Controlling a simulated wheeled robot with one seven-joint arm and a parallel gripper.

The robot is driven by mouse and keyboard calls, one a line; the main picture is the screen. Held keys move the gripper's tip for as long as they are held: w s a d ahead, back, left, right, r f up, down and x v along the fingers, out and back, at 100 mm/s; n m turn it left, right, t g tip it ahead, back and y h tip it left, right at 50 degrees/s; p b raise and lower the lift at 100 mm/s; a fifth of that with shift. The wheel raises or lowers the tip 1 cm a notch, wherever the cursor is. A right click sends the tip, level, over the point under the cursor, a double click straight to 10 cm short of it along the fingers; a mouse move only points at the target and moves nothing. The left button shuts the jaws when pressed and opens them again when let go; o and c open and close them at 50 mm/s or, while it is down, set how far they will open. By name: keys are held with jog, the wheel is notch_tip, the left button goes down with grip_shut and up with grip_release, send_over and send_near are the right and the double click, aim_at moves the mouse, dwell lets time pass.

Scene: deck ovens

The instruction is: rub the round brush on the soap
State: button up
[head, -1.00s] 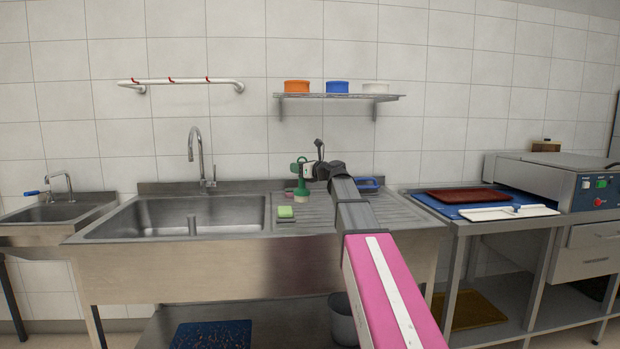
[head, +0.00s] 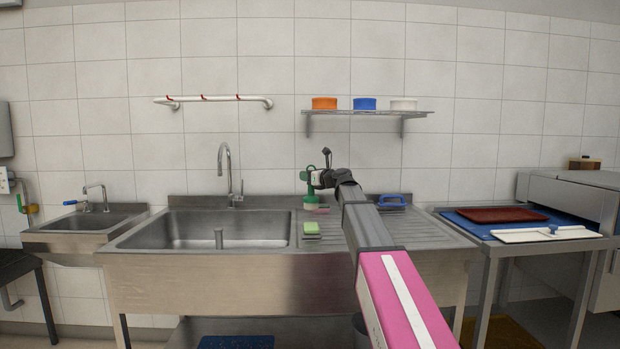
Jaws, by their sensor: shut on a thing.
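My gripper (head: 315,180) is shut on the round brush (head: 310,190), which has a green body and pale bristles at its lower end. The brush is held upright over the left part of the drainboard, right of the big sink basin. A small pink block that looks like the soap (head: 321,210) lies on the drainboard just beside the brush's lower end, at its right in the picture. I cannot tell whether the bristles touch it. The gripper's fingers are small and partly hidden by my wrist.
A green sponge (head: 311,228) lies nearer the front on the drainboard (head: 432,231). A blue-handled object (head: 391,201) lies at the right back. The big sink basin (head: 190,229) is left. A wall shelf (head: 366,112) with several containers hangs above.

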jog(key=shift+f, duration=3.45)
jog(key=shift+r, duration=0.1)
jog(key=shift+r, duration=3.45)
